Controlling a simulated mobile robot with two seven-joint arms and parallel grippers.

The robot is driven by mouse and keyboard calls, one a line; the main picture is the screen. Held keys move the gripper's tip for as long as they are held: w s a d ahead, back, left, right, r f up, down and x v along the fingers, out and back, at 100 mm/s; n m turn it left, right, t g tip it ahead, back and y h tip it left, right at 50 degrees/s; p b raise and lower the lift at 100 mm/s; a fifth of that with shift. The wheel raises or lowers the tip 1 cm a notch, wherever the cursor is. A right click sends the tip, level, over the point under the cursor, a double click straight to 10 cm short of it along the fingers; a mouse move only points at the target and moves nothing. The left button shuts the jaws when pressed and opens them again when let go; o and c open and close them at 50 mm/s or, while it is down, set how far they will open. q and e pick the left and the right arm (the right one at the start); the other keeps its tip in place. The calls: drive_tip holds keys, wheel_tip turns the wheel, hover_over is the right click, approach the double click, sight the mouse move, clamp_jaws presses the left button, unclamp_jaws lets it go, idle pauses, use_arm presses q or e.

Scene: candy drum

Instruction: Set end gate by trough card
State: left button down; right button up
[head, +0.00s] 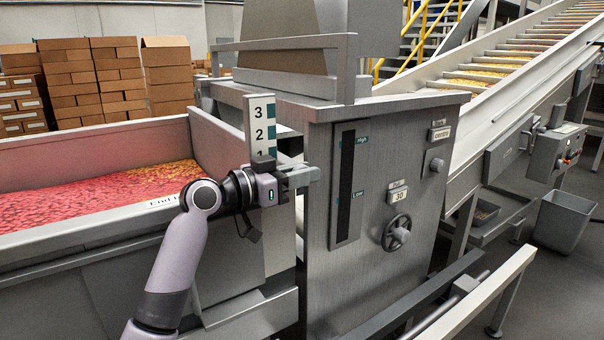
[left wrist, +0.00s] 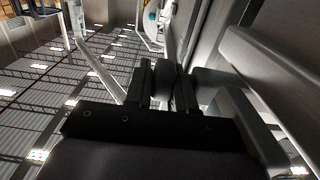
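The end gate shows its upright scale plate (head: 260,122), marked 3, 2 and partly 1, at the trough's right end in the head view. A grey bar (head: 312,175), seemingly the gate's handle, sticks out below it. My left gripper (head: 290,178) is at this bar, with its fingers close together around it; the lower gate is hidden behind my arm. In the left wrist view the fingers (left wrist: 165,88) stand close on either side of a dark rounded piece. A white card (head: 164,201) lies on the trough's rim, its text partly covered by my arm. My right gripper is not in view.
The trough (head: 90,238) holds red and orange candy. Right of the gate stands a metal cabinet (head: 370,265) with a High/Low slot, a 30 card (head: 399,196) and a handwheel (head: 397,234). A conveyor rises at the right. Rails (head: 480,290) cross the front right.

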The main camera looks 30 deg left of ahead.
use_arm(q)
wheel_tip(320, 180, up, 6)
drive_tip(key=p, duration=0.4)
drive_tip(key=shift+a+r, duration=0.1)
drive_tip(key=shift+r, duration=0.15)
wheel_tip(320, 180, up, 6)
drive_tip(key=p, duration=0.5)
drive_tip(key=shift+r, duration=0.25)
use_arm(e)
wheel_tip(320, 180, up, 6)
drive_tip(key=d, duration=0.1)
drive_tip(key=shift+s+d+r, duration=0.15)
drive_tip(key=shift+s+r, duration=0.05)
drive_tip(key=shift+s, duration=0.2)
use_arm(q)
drive_tip(key=c, duration=1.3)
unclamp_jaws()
drive_tip(key=shift+f, duration=0.1)
drive_tip(key=shift+f, duration=0.1)
